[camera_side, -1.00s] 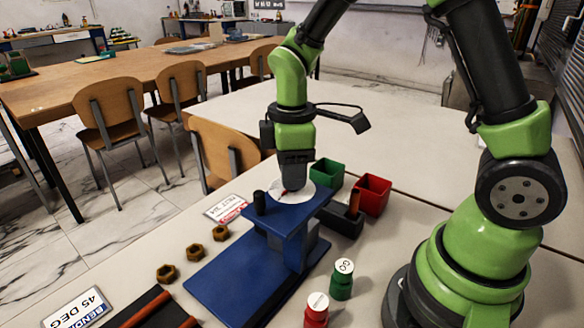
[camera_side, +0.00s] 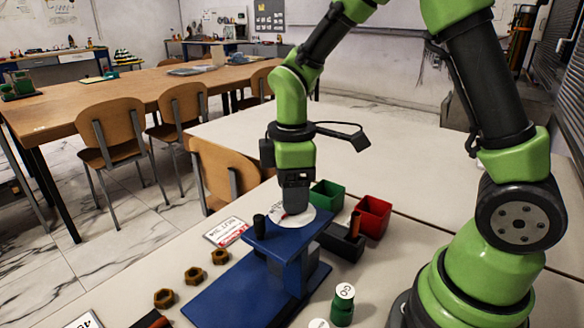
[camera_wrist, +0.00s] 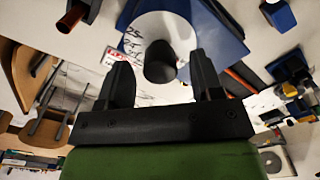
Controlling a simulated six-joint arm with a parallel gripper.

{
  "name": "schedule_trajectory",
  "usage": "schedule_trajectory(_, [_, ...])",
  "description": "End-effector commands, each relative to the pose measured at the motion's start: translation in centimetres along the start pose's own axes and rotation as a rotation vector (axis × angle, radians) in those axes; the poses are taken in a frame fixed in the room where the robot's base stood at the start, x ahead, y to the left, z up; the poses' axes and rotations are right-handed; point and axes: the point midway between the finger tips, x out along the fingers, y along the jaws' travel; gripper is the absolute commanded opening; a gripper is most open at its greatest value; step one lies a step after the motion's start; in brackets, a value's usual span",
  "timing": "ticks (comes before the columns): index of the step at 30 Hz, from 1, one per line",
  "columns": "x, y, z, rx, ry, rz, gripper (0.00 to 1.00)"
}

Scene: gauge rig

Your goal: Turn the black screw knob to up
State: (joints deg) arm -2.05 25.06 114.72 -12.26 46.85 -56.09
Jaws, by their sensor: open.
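The blue gauge rig (camera_side: 245,292) stands on the table with a raised blue top plate. A white dial disc (camera_side: 306,218) lies on that plate. The black screw knob (camera_side: 259,226) stands upright at the plate's left corner in the side view, beside the disc. My gripper (camera_side: 295,208) points down over the disc, to the right of the knob and apart from it. In the wrist view, a dark rounded post (camera_wrist: 160,62), which looks like the knob, shows between and beyond my two open fingers (camera_wrist: 160,72). Any mark on the knob's top is too dark to read.
Green (camera_side: 327,194) and red (camera_side: 373,216) bins stand behind the rig, with a dark tray (camera_side: 345,246) holding an orange-brown piece. Several brass nuts (camera_side: 193,277) and a card (camera_side: 226,232) lie to the left. A green GO weight (camera_side: 343,304) stands in front.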

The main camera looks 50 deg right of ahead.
Motion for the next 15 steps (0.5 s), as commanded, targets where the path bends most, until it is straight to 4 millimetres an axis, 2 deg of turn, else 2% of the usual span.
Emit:
schedule_trajectory(9, [-6.1,0.1,-0.1,0.001,0.006,0.005,0.6])
schedule_trajectory(15, [-8.5,0.0,0.0,0.0,0.003,0.003,0.6])
